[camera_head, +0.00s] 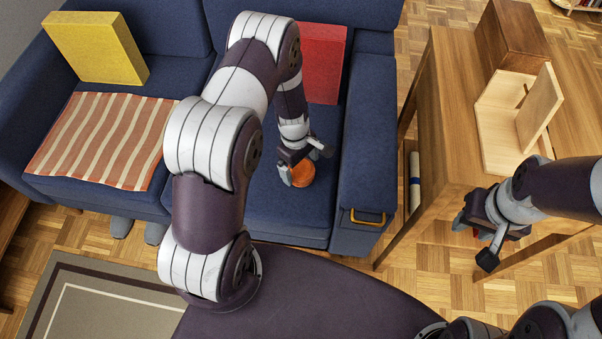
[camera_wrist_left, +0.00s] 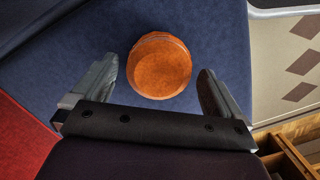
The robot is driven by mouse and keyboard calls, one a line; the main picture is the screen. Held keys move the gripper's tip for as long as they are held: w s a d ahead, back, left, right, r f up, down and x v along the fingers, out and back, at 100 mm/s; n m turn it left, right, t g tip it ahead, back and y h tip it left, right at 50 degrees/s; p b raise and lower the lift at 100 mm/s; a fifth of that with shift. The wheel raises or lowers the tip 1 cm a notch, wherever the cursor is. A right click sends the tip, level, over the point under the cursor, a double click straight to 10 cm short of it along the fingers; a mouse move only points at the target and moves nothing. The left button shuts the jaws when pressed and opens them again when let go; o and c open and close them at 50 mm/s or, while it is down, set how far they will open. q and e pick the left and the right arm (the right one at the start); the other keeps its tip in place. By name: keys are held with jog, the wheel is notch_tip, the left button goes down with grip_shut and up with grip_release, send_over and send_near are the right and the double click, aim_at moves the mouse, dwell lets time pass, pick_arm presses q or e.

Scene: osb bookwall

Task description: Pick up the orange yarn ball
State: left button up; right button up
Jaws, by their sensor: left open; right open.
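In the left wrist view the ball (camera_wrist_left: 159,66) shows whole, just beyond and between the two fingertips. My left gripper (camera_head: 300,165) is over the ball, with its fingers apart; in the left wrist view (camera_wrist_left: 158,85) they are clearly open, with nothing held. In the head view the fingers partly cover the ball. I cannot tell whether they touch it. My right gripper (camera_head: 474,240) is open and empty at the front edge of the wooden table.
A red cushion (camera_head: 322,65) leans at the sofa back behind the ball. The sofa's right armrest (camera_head: 364,150) is close to the ball's right. A yellow cushion (camera_head: 95,48) and striped cloth (camera_head: 104,140) lie on the left. The wooden table (camera_head: 446,130) bears a light wooden bookstand (camera_head: 508,135).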

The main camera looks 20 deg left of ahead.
pick_arm(q)
notch_tip(320, 180, down, 3)
jog(key=shift+w+d+r, duration=0.1)
jog(key=shift+r, duration=0.2)
jog(key=shift+c, duration=0.7)
jog(key=c, duration=0.8)
